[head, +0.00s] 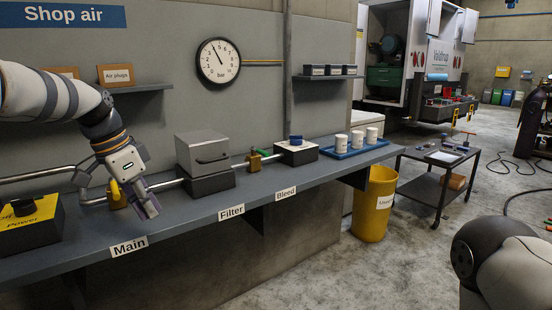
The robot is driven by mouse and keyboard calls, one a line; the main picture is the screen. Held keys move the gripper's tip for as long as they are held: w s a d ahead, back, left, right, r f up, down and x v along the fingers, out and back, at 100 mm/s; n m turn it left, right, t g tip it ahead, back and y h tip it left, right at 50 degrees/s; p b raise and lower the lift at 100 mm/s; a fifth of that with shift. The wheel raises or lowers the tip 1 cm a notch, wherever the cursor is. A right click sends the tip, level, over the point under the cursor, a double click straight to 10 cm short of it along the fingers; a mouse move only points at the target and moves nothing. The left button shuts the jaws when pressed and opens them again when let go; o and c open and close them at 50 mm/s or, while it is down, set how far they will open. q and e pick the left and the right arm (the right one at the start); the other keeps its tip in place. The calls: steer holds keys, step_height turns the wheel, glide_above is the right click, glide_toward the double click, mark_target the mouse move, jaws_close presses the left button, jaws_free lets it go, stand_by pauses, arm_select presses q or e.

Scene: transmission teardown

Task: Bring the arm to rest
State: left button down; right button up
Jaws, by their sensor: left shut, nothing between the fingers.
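My left arm comes in from the left, over the grey bench (200,212). My left gripper (148,207) points down in front of the bench's Main section. It is shut and empty. A yellow valve handle (114,192) on the pipe sits just left of its fingers, partly behind the gripper; whether they touch is hard to tell. Part of my right arm shows at the lower right, and its gripper is out of view.
The filter box (206,152), Bleed valve (255,163) and blue tray (356,152) line the bench to the right. A yellow and black Power box (28,225) stands at left. A yellow bin (374,205) and a dark cart (430,185) stand on the floor.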

arm_select(q)
step_height(320, 180, down, 16)
steer(key=s+d+n+g, duration=0.1)
steer(key=s+n, duration=0.1)
steer(key=s+d+f+n+y, duration=0.1)
steer(key=s+d+f+n, duration=0.1)
steer(key=s+f, duration=0.9)
steer(key=s+f+n+g, duration=0.25)
steer(key=s+f, duration=0.65)
steer(key=s, duration=0.5)
steer(key=s+r+n+y, duration=0.1)
steer(key=s+n, duration=0.1)
steer(key=s, duration=1.4)
steer(key=shift+s+a+r+n, duration=0.15)
steer(key=shift+s+n, duration=0.05)
steer(key=shift+n, duration=0.15)
